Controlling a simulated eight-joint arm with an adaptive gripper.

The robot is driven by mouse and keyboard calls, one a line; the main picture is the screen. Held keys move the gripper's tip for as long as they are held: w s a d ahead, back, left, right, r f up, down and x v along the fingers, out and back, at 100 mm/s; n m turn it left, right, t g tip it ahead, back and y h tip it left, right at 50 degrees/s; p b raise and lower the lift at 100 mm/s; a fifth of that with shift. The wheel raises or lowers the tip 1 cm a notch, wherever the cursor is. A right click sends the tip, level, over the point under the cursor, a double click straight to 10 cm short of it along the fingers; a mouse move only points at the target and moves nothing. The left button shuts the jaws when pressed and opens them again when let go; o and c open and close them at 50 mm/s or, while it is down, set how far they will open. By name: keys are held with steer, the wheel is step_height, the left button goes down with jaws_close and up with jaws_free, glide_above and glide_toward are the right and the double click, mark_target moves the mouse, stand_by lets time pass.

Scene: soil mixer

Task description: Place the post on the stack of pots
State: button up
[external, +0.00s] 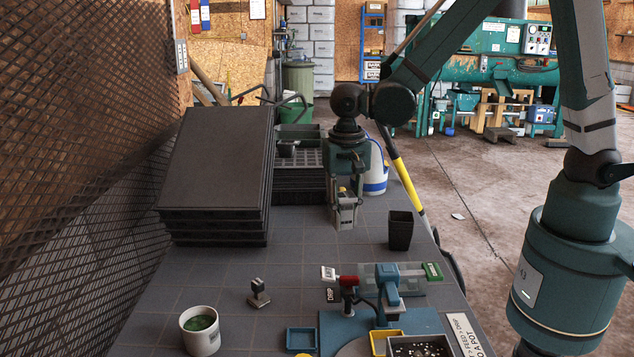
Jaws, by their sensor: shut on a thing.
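My gripper (344,212) points down above the table, left of the black pot, in the middle of the external view. It is shut on a small grey object that is mostly hidden by the fingers, so I cannot tell whether it is the post. A tapered black pot (400,231) stands upright on the tabletop, right of my gripper and apart from it. I cannot tell whether it is one pot or several nested ones. Another small black pot (287,149) sits on the seed trays behind.
A tall stack of black trays (216,170) stands at the left, with seed trays (298,185) beside it. In front are a blue-and-red device (388,290), a white mug (200,331), a small dark stamp-like item (258,293) and small bins.

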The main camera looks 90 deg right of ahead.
steer(key=s+d+r+m+p, duration=0.1)
steer(key=s+d+r+p, duration=0.1)
steer(key=s, duration=0.6)
steer(key=s+d+r+m+p, duration=0.1)
steer(key=s+d+r+p, duration=0.2)
steer(key=s+d+r, duration=0.2)
steer(key=s+r, duration=0.2)
steer(key=s, duration=0.2)
steer(key=shift+d+r, duration=0.15)
steer(key=shift+r, duration=0.1)
steer(key=shift+f, duration=0.1)
glide_above(401, 216)
steer(key=shift+f+b, duration=0.45)
steer(key=shift+f, duration=2.4)
steer(key=shift+f+b, duration=0.4)
steer(key=shift+f, duration=1.65)
steer(key=shift+f, duration=0.2)
